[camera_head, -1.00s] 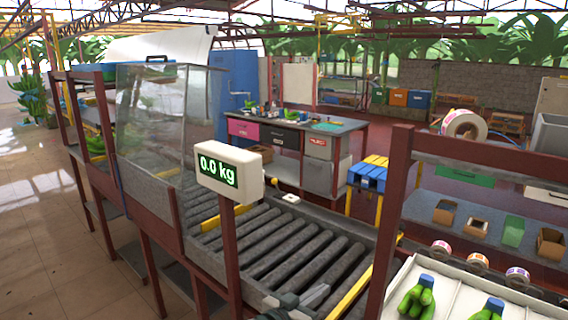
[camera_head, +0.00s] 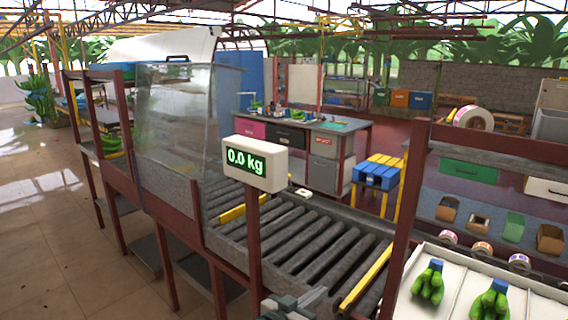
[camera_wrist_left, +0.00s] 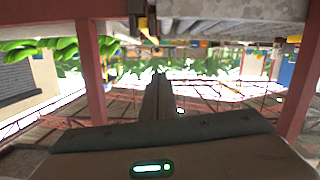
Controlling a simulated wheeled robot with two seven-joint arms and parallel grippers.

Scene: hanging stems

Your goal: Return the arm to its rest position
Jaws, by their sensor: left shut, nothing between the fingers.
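My left gripper (camera_head: 297,304) shows only in part at the bottom edge of the head view, in front of the roller conveyor and beside the scale's post. In the left wrist view its fingers (camera_wrist_left: 158,98) are together in the middle, with nothing between them. That view looks upside down, with plants and red posts around the gripper. No object is in its grasp. My right gripper is in neither view.
The scale display (camera_head: 256,162) reads 0.0 kg on a red post close to the gripper. The roller conveyor (camera_head: 300,240) runs behind it. A white tray (camera_head: 462,270) with green banana bunches (camera_head: 428,284) is at the lower right. Tiled floor (camera_head: 60,240) is open at left.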

